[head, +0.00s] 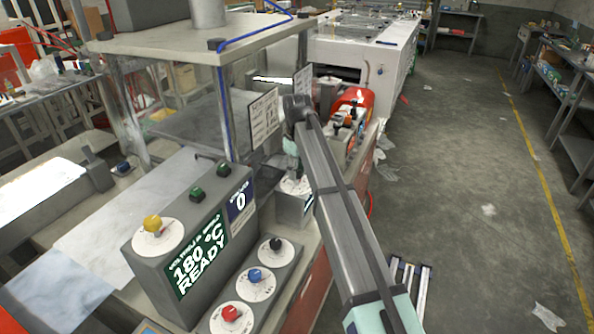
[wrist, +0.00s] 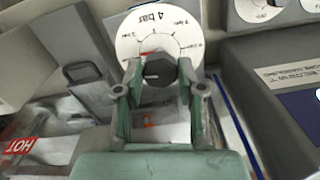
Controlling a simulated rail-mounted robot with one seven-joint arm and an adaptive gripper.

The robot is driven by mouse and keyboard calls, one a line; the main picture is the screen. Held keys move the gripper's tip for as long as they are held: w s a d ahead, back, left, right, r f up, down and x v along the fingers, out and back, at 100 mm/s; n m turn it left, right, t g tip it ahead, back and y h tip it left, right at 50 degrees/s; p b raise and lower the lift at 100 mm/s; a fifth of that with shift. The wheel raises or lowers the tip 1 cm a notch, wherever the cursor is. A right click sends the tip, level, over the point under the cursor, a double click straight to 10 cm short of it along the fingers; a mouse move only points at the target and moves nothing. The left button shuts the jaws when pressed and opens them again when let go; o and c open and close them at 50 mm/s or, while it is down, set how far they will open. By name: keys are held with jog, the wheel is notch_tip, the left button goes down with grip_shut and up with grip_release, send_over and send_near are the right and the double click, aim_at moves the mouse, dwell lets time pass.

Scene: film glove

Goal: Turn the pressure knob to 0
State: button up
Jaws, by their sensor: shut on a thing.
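The pressure dial is a white round face (wrist: 158,30) with "4 bar" at its top edge in the wrist view and smaller marks around it. A dark knob (wrist: 158,71) stands at its centre. A small red mark shows on the face beside the knob. My gripper (wrist: 160,80) is shut on the knob, one green finger on each side. In the head view, my gripper (head: 291,150) is over the small grey box (head: 294,207) that bears the white dial face (head: 296,186). My gripper and arm hide the knob there. The knob's exact setting cannot be read.
In the head view, a grey control box has a yellow knob (head: 153,223) and a "180 °C READY" display (head: 198,258). Red (head: 231,313), blue (head: 255,275) and black (head: 275,244) knobs stand in front. A red cylinder (head: 352,102) is behind my arm.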

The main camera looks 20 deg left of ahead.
jog(key=n, duration=0.4)
jog(key=shift+n, duration=0.3)
jog(key=n, duration=0.5)
jog(key=shift+n, duration=0.3)
jog(key=n, duration=0.5)
jog(key=shift+n, duration=2.5)
jog(key=o, duration=1.1)
jog(key=shift+o, duration=0.2)
